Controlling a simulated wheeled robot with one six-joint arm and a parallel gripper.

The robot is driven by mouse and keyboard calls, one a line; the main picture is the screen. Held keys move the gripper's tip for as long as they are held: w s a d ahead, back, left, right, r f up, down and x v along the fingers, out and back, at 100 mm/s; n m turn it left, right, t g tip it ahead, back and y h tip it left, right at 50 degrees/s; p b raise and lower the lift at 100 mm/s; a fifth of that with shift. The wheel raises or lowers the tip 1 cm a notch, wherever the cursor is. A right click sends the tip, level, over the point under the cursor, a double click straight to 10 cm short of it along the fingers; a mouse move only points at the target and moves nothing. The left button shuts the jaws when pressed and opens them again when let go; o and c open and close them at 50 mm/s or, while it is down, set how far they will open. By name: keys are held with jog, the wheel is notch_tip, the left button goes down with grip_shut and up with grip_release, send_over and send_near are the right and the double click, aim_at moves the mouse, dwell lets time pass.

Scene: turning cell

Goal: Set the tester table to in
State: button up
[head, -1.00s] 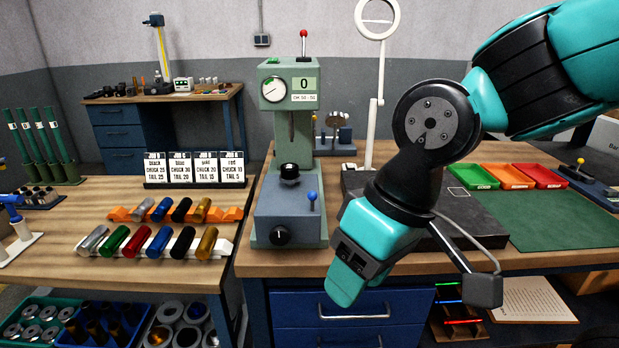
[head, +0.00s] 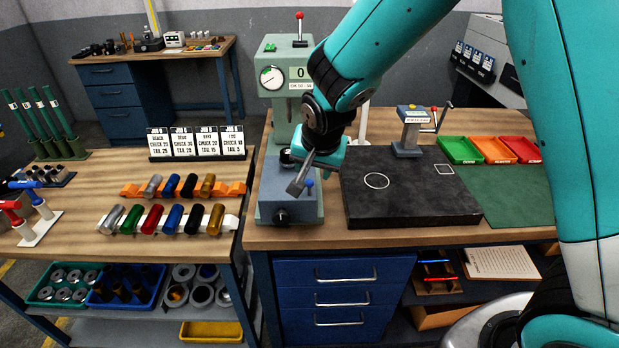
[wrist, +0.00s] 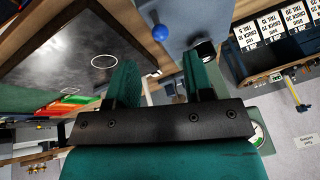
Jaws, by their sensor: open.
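The tester (head: 273,117) is a grey-green press with a dial, a red-topped lever and a display showing 0. Its blue-grey base (head: 268,190) has a black front knob (head: 281,216) and a small lever with a blue ball (head: 309,183). My gripper (head: 302,174) is over the right part of this base, close to the ball, and partly hides the black round piece on the base. In the wrist view my gripper (wrist: 160,80) is open and empty. The blue ball (wrist: 160,33) shows beyond the fingertips, roughly centred between them; contact is not visible.
A dark slab (head: 405,200) lies right of the tester, with a small cranked device (head: 408,135) behind it. Green, orange and red trays (head: 495,150) are further right. Racks of coloured cylinders (head: 165,218) stand on the left bench.

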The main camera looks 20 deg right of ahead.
aim_at(310, 181)
jog(key=p+x, duration=0.1)
jog(key=x, duration=0.7)
jog(key=shift+p, duration=0.35)
